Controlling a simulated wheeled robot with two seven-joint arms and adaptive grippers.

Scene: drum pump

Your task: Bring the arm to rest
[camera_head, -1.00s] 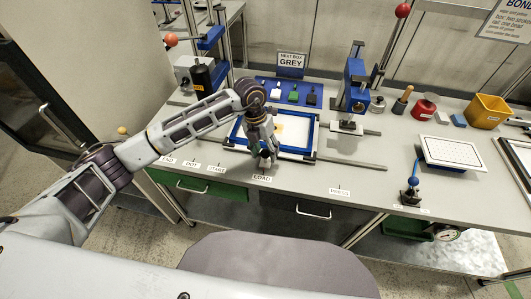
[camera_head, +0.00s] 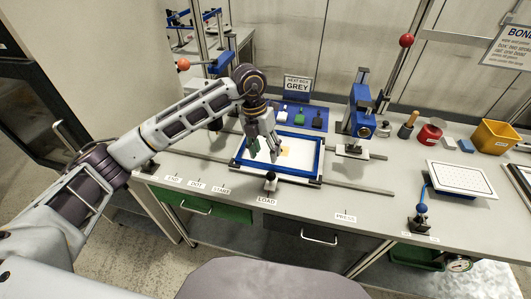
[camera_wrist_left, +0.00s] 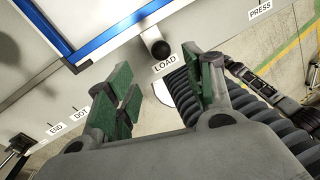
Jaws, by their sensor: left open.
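My left arm comes in from the left, and my left gripper (camera_head: 264,150) hangs fingers-down over the blue-framed tray (camera_head: 245,165) near its front. In the left wrist view the left gripper (camera_wrist_left: 165,95) is open, its green finger pads apart with nothing between them. A dark round knob (camera_head: 270,180) stands at the tray's front edge by the LOAD label, apart from the fingers; it also shows in the left wrist view (camera_wrist_left: 160,49). My right gripper is not in view.
A blue press (camera_head: 358,110) stands right of the tray. Small blocks on a blue mat (camera_head: 284,112) and a GREY sign (camera_head: 297,85) are behind it. A white perforated plate (camera_head: 460,180), a blue-knobbed lever (camera_head: 421,209) and a yellow bin (camera_head: 495,136) are farther right. The bench front is mostly clear.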

